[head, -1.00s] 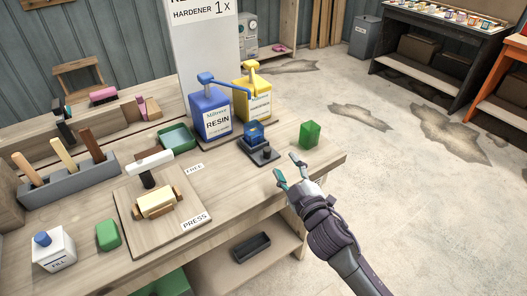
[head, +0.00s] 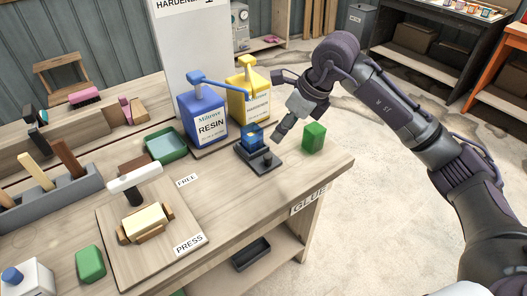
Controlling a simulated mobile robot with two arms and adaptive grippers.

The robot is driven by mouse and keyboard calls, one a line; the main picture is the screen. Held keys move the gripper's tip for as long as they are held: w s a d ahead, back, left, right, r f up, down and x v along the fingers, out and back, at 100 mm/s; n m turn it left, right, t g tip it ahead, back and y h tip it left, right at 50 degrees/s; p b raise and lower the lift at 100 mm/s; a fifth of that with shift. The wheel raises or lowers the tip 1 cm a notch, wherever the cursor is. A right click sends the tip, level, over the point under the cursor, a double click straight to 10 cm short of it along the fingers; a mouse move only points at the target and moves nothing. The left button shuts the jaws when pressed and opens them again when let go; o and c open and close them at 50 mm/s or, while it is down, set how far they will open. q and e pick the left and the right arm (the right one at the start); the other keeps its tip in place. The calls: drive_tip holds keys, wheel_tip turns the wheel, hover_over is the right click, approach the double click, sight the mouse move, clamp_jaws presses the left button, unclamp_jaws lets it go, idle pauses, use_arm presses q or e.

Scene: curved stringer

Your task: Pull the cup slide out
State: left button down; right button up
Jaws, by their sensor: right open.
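The cup slide (head: 260,160) is a dark flat piece with a small round knob, at the bench's back right. A blue see-through cup (head: 250,137) stands on its far part, below the pump spouts. My right gripper (head: 278,106) is open and empty, reaching in from the right above and just right of the slide. Its lower finger hangs near the knob, apart from it as far as I can tell. My left gripper is not in view.
A green block (head: 314,137) stands right of the slide, close under my right arm. The blue resin bottle (head: 205,118) and yellow hardener bottle (head: 248,90) stand behind. A press board (head: 185,225) lies front left. Bare bench top lies in front of the slide.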

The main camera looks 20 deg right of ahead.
sight(268, 156)
drive_tip(key=shift+h, duration=0.3)
drive_tip(key=x, duration=0.4)
drive_tip(key=p+x, duration=0.1)
drive_tip(key=x, duration=0.8)
drive_tip(key=shift+w+d+f, duration=0.2)
drive_tip(key=shift+d, duration=0.1)
clamp_jaws()
